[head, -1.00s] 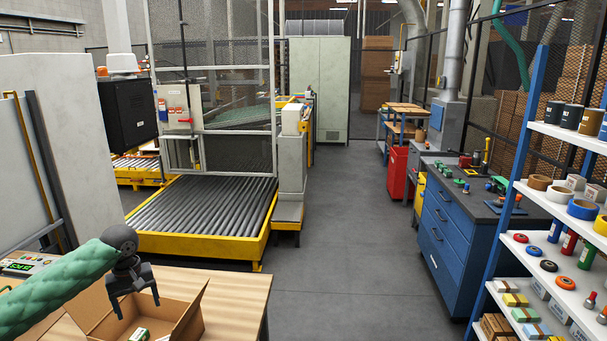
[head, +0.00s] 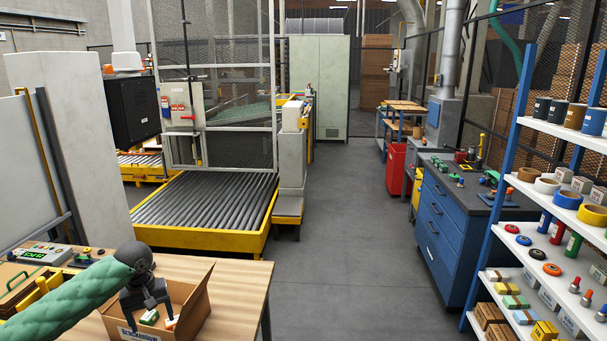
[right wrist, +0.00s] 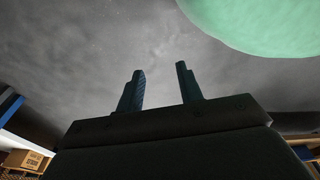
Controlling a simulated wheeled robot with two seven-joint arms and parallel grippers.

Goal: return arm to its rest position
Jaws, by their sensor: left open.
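My left arm, in a green quilted sleeve (head: 70,300), comes in from the left in the head view. Its dark gripper (head: 148,310) is open, with its fingers pointing down over an open cardboard box (head: 190,316) on the wooden table. A small green and white packet (head: 149,317) and an orange and white item (head: 171,322) show inside the box near the fingers. I cannot tell whether the fingers touch them. My right gripper (right wrist: 160,82) shows in the right wrist view with its fingers apart and nothing between them, against grey floor.
The wooden table (head: 235,280) holds a control panel (head: 38,254) at the left. A roller conveyor (head: 205,205) stands behind it. A blue drawer cabinet (head: 445,225) and a stocked shelf rack (head: 545,205) stand at the right. The grey floor (head: 345,240) between is clear.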

